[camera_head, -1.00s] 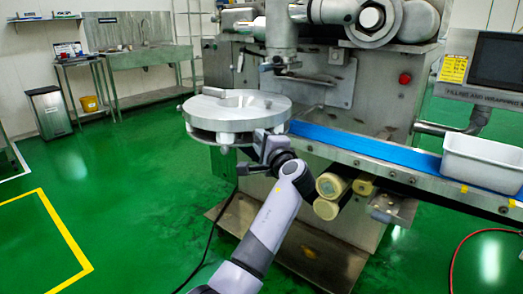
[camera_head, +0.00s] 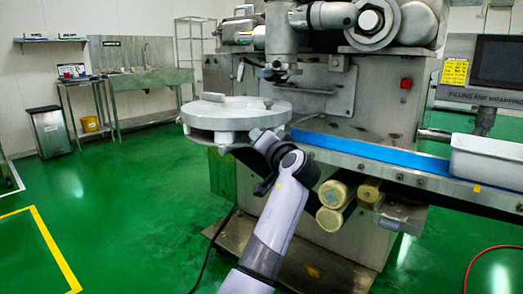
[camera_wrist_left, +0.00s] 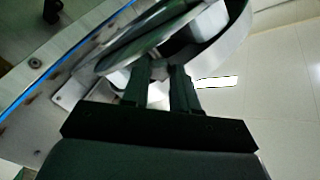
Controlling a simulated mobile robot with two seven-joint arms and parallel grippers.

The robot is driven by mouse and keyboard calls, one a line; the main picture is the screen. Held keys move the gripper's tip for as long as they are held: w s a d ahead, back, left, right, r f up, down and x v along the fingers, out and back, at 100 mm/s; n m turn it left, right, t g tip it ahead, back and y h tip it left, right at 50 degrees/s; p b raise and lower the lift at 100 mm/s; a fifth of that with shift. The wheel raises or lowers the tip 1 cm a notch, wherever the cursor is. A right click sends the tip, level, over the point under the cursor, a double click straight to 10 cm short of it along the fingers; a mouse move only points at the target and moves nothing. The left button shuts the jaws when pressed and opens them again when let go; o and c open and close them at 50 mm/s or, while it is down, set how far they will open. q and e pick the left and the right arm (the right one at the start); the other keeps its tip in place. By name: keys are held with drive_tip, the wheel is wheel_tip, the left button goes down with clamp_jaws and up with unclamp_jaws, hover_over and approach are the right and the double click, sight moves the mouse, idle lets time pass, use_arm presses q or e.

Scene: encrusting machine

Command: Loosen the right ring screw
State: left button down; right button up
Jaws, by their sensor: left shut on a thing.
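A round silver ring plate (camera_head: 225,120) stands at the left end of the blue conveyor belt, in front of the machine. My left gripper (camera_head: 257,136) is at the plate's right underside. In the left wrist view, its two dark fingers (camera_wrist_left: 160,68) reach the underside of the round plate (camera_wrist_left: 213,40), close together around a small part there. This is taken as the right ring screw, which the fingers and wrist mostly hide. How far it is turned cannot be seen. My right gripper is in neither current view.
The blue conveyor belt (camera_head: 370,155) runs right from the plate, with a white bin (camera_head: 490,163) on its right end. Cream rollers (camera_head: 331,193) sit below the belt, close to my forearm. Green floor is open at left.

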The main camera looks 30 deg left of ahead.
use_arm(q)
drive_tip(key=n+b, duration=0.7)
drive_tip(key=n, duration=0.5)
drive_tip(key=shift+n, duration=0.3)
use_arm(e)
drive_tip(key=shift+w+a+f+t+y, duration=0.25)
drive_tip(key=shift+a+f+y, duration=0.2)
drive_tip(key=shift+a, duration=0.2)
drive_tip(key=shift+w+a+f+t+y, duration=0.25)
drive_tip(key=shift+a+f+y, duration=0.05)
drive_tip(key=shift+a+y, duration=0.3)
drive_tip(key=shift+s+d, duration=0.1)
use_arm(q)
drive_tip(key=c, duration=0.9)
unclamp_jaws()
drive_tip(key=shift+o, duration=0.2)
